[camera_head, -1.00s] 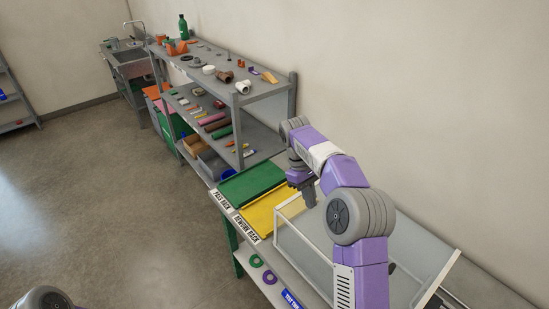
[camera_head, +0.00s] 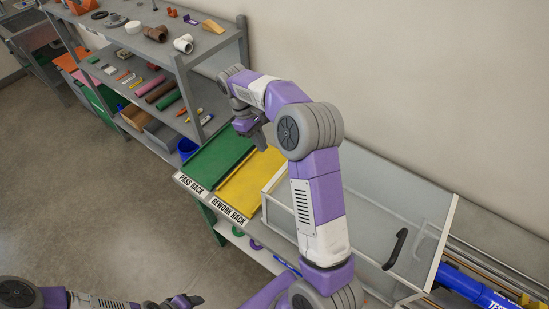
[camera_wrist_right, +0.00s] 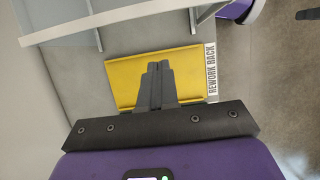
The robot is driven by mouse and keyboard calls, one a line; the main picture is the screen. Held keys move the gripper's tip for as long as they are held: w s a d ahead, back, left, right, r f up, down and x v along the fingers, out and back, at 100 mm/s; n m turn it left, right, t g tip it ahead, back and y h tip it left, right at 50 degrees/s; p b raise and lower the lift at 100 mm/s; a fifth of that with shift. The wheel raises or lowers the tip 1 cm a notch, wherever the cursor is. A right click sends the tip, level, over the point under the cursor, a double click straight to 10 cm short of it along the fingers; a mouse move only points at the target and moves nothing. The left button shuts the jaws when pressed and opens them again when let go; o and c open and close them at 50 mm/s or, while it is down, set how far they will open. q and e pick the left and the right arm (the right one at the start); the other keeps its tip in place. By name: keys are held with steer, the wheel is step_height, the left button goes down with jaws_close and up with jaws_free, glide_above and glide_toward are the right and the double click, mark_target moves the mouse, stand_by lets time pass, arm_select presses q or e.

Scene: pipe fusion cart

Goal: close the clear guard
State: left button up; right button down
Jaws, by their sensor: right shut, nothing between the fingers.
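The clear guard (camera_head: 405,205) is a see-through panelled cover with a white frame and a black handle (camera_head: 396,249), on the bench right of the yellow rack. My right arm crosses in front of its left part, and I cannot tell how far open it is. Part of its frame shows at the top left of the right wrist view (camera_wrist_right: 110,22). My right gripper (camera_head: 262,139) is shut and empty, above the yellow rack and left of the guard, apart from the handle. It also shows in the wrist view (camera_wrist_right: 157,68). My left gripper (camera_head: 184,301) is low at the bottom edge; its jaws are unclear.
The yellow rework rack (camera_head: 240,190) and green pass rack (camera_head: 217,161) lie left of the guard. A grey shelf (camera_head: 185,62) with fittings stands behind them. A blue pipe (camera_head: 475,287) lies at the right. A wall runs behind the bench. Open floor lies to the left.

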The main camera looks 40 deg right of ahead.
steer(key=s+d+f, duration=0.1)
steer(key=s+f, duration=0.2)
steer(key=s, duration=0.2)
steer(key=shift+d+f, duration=0.25)
steer(key=shift+f, duration=0.15)
steer(key=shift+s, duration=0.2)
